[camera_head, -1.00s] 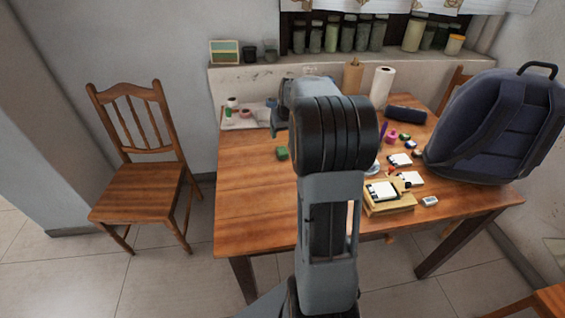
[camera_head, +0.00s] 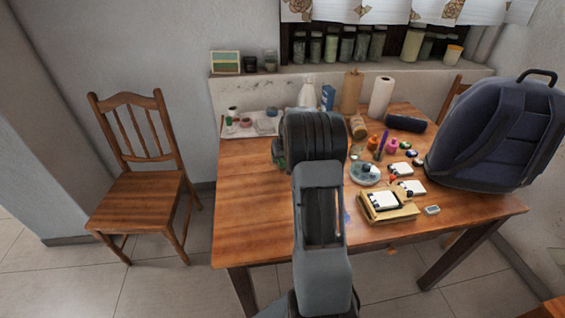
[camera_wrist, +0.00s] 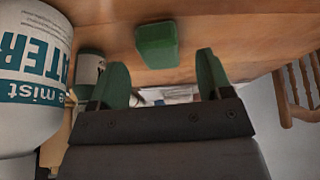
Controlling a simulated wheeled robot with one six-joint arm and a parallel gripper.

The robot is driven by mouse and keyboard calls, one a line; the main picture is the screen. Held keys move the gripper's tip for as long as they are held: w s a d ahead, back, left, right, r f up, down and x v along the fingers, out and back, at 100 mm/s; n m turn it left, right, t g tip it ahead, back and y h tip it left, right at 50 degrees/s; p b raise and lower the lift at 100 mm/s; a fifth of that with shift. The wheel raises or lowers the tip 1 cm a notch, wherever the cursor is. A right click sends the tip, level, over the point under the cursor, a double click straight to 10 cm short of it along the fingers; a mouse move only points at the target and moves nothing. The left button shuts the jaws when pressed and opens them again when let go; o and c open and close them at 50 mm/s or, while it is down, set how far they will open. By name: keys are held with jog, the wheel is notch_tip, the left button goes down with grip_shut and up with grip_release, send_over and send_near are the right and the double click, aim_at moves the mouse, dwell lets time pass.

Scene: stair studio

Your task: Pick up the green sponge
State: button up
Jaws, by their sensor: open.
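The green sponge (camera_wrist: 157,44) lies on the wooden table in the wrist view, a small block near the top middle. My gripper (camera_wrist: 161,70) is open and empty, its two fingers spread apart. The sponge appears just beyond the fingertips, between their lines, and is not held. In the head view my arm blocks the sponge, and the gripper is mostly hidden behind the arm.
A white bottle with teal lettering (camera_wrist: 30,75) stands close on the left of the wrist view. In the head view, a tray (camera_head: 240,131) holds small items at the table's back left. A backpack (camera_head: 490,135) stands at right. The table's left front (camera_head: 245,215) is clear.

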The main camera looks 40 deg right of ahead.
jog(key=shift+x, duration=1.2)
jog(key=c, duration=1)
jog(key=shift+r, duration=0.1)
